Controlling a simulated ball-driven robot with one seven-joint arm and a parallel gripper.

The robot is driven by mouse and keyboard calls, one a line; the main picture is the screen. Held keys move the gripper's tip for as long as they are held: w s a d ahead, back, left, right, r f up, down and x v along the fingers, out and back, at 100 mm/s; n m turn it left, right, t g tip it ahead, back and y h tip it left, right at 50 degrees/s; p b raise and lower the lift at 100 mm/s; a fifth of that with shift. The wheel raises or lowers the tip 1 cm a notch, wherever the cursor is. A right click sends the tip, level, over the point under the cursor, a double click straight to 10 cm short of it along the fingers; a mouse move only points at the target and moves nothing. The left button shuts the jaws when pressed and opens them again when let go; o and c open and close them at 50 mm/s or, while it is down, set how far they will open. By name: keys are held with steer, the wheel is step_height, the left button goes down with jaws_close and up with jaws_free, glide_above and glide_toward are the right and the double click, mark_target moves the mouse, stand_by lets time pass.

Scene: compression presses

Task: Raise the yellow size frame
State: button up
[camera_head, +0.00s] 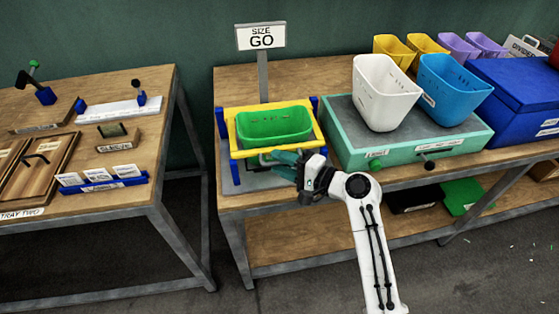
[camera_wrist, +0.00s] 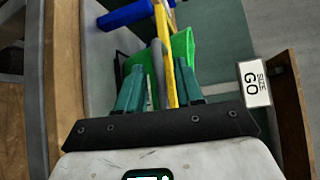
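A yellow bar of the frame (camera_wrist: 161,26) and a thin grey curved bar (camera_wrist: 158,72) show between the fingers. I see no finger clearly pressing on either. The frame's lower front is partly hidden by my gripper.
Right of the frame, a teal press box (camera_head: 345,139) carries a white bin (camera_head: 385,92) and a blue bin (camera_head: 452,90). A blue chest (camera_head: 515,95) stands farther right. A second table (camera_head: 150,160) is at left, with a floor gap between.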

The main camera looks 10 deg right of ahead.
steer(key=shift+w+a, duration=0.3)
steer(key=shift+f, duration=0.1)
jaws_close()
stand_by(0.4)
